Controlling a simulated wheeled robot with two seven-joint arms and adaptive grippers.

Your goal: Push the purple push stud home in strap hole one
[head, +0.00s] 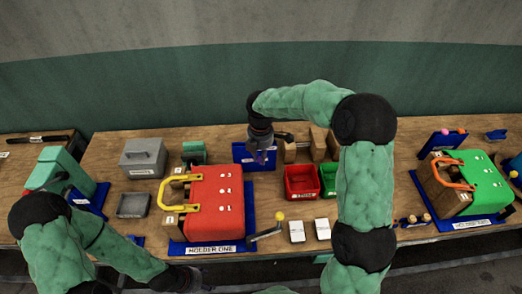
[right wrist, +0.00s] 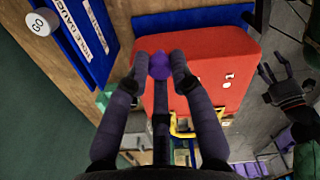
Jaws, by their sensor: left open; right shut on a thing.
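The purple push stud (right wrist: 160,66) is pinched between the fingertips of my right gripper (right wrist: 159,60) in the right wrist view. In the head view this gripper (head: 262,154) hangs over the blue bin, behind and right of the red block (head: 215,212). The stud is apart from the block in the head view. The red block carries white numbers and sits in the blue holder labelled HOLDER ONE (head: 212,248). A yellow strap (head: 172,188) loops from its left side. My left gripper (right wrist: 280,78) is open and empty at the right of the wrist view.
A red bin (head: 300,182) and a green bin (head: 328,180) stand right of the block. A yellow-knobbed lever (head: 279,216) and white cards (head: 297,231) lie in front. A green block (head: 480,180) with an orange strap stands far right.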

